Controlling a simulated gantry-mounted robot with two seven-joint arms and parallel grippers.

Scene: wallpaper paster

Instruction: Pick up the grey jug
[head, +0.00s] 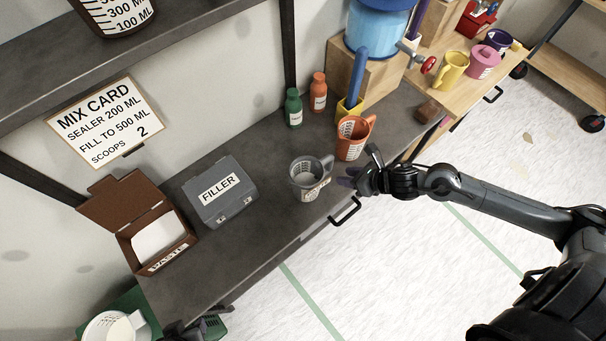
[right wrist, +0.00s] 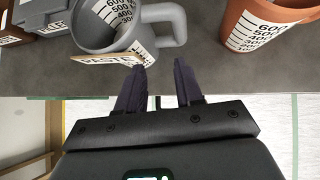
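The grey jug (head: 301,189) stands upright on the dark bench, near its front edge. In the right wrist view the jug (right wrist: 98,34) is at the upper left, with its handle (right wrist: 178,22) pointing right. A tag reading PASTE is on its near side. My right gripper (head: 357,178) is just right of the jug, at the bench's front edge. In the right wrist view its two fingers (right wrist: 160,85) are apart with nothing between them. They point towards the jug's handle and appear apart from it. My left gripper is not seen.
An orange jug (head: 350,147) stands close behind the right gripper. The FILLER box (head: 222,194) and open PASTE box (head: 150,222) are to the left. Green (head: 293,108) and orange (head: 318,92) bottles stand at the back. A drawer handle (head: 345,212) sticks out in front.

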